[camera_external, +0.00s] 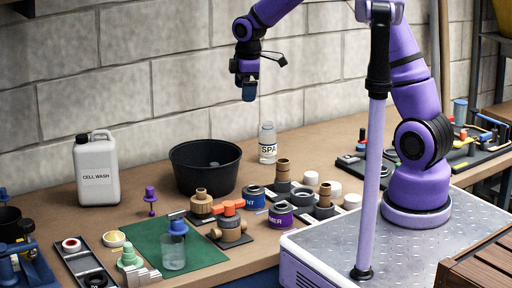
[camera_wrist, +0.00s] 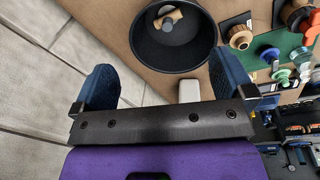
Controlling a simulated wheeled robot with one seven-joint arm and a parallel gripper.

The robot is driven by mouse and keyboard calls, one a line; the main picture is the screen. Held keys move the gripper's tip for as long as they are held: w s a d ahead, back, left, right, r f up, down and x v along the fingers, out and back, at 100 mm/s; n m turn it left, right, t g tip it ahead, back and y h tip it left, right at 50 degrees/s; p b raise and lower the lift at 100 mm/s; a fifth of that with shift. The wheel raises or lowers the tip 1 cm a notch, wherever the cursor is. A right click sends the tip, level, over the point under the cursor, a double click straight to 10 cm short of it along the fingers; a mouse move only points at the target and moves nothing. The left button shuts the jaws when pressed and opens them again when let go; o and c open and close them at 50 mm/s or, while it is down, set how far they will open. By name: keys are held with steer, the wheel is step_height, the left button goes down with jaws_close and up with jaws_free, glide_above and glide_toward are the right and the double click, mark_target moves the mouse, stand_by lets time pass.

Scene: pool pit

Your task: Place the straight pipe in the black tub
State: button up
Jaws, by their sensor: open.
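The black tub (camera_external: 205,167) stands on the workbench near the wall, and its open mouth shows at the top of the wrist view (camera_wrist: 207,45). I cannot tell whether this is the straight pipe, and I cannot pick that pipe out for sure elsewhere. My gripper (camera_external: 248,92) hangs high above the bench, to the right of the tub in the external view. In the wrist view its blue fingers (camera_wrist: 163,65) are wide apart with nothing between them.
A white jug (camera_external: 97,172) stands left of the tub and a labelled bottle (camera_external: 267,143) right of it. A valve with an orange handle (camera_external: 229,222), cans and fittings crowd the front. A green mat (camera_external: 207,252) holds a clear beaker (camera_external: 173,253). The block wall (camera_external: 165,90) is behind.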

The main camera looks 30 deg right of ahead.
steer(key=s+d+r+m+t, duration=0.1)
steer(key=s+d+r+m, duration=0.35)
steer(key=s+r, duration=0.3)
steer(key=s+d+r+m+t, duration=0.1)
steer(key=s+d+r+m, duration=0.2)
steer(key=s+d+r, duration=0.5)
steer(key=s+d+m+t, duration=0.1)
steer(key=s+d+m, duration=0.1)
steer(key=s, duration=0.7)
steer(key=s+d+m+t, duration=0.1)
steer(key=s+m, duration=0.3)
steer(key=s, duration=0.5)
steer(key=shift+s+d, duration=0.4)
steer(key=shift+f, duration=0.1)
